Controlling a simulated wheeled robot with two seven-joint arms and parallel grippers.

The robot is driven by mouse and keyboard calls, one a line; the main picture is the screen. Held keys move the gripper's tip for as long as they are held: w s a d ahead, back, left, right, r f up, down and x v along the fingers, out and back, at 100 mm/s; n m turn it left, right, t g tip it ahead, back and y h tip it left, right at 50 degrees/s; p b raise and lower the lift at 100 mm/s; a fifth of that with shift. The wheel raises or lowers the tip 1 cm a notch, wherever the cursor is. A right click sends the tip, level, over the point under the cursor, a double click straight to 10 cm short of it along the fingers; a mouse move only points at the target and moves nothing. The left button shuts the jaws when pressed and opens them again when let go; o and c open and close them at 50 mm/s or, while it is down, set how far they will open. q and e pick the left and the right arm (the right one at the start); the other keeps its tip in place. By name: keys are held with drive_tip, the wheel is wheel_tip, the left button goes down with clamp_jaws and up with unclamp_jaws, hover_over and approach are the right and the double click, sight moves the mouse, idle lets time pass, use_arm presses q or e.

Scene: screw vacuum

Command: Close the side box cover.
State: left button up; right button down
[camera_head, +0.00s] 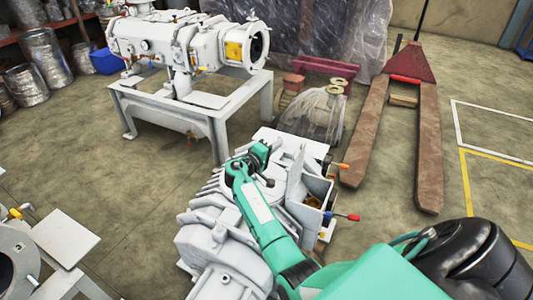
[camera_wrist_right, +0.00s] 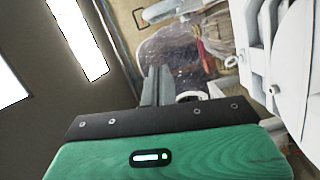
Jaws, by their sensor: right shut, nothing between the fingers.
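The white vacuum pump (camera_head: 215,240) stands in the lower middle of the head view. Its side box (camera_head: 318,190) is on the right flank, with brownish parts showing inside the open face. A flat white panel (camera_head: 300,142) at the box's far end looks like the cover, standing open; I cannot tell its hinge clearly. My right gripper (camera_head: 262,150) is over the pump, left of the panel, and looks apart from it. In the right wrist view its fingers (camera_wrist_right: 155,86) are together and empty, with white pump parts to the right. My left gripper is out of view.
Small levers with orange (camera_head: 344,166) and red (camera_head: 353,217) ends stick out right of the box. A second white pump on a frame (camera_head: 215,110) stands behind. A pallet jack (camera_head: 428,150) stands at the right.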

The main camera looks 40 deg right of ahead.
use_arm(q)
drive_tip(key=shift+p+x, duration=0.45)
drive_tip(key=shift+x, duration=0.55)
use_arm(e)
drive_tip(key=shift+s+d+f, duration=0.2)
drive_tip(key=shift+s+d, duration=0.6)
drive_tip(key=shift+d, duration=0.05)
drive_tip(key=shift+s+d+f, duration=0.2)
drive_tip(key=shift+s+d, duration=0.6)
drive_tip(key=shift+d, duration=0.05)
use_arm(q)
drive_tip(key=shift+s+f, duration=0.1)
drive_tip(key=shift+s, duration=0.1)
